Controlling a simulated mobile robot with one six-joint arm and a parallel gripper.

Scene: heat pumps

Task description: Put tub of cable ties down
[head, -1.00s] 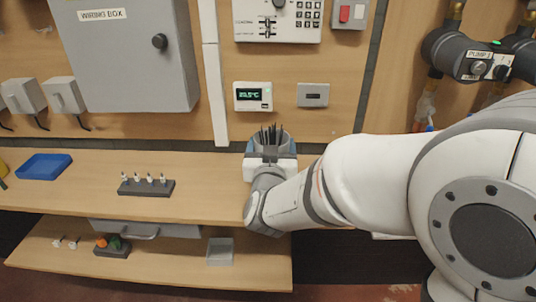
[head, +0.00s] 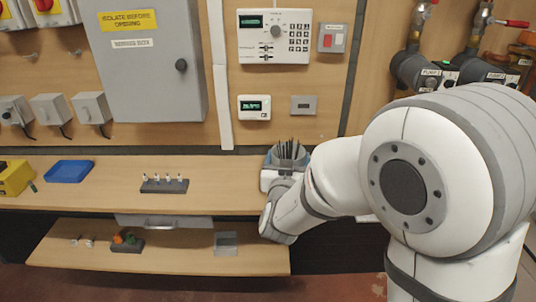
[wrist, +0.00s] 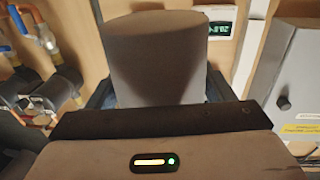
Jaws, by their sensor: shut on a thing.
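The tub of cable ties (head: 287,158) is a grey-blue cup with dark ties standing up out of it. It is upright at the right end of the upper wooden shelf (head: 105,197). My gripper (head: 284,172) is shut on the tub from the front. In the wrist view the tub (wrist: 158,60) fills the space between the fingers as a large grey cylinder. My wrist hides its base, so I cannot tell whether it touches the shelf.
A blue tray (head: 69,171), a dark holder with small white-topped items (head: 164,186) and a yellow box (head: 14,178) stand on the upper shelf. The shelf between the holder and my gripper is clear. A lower shelf (head: 180,259) holds small parts.

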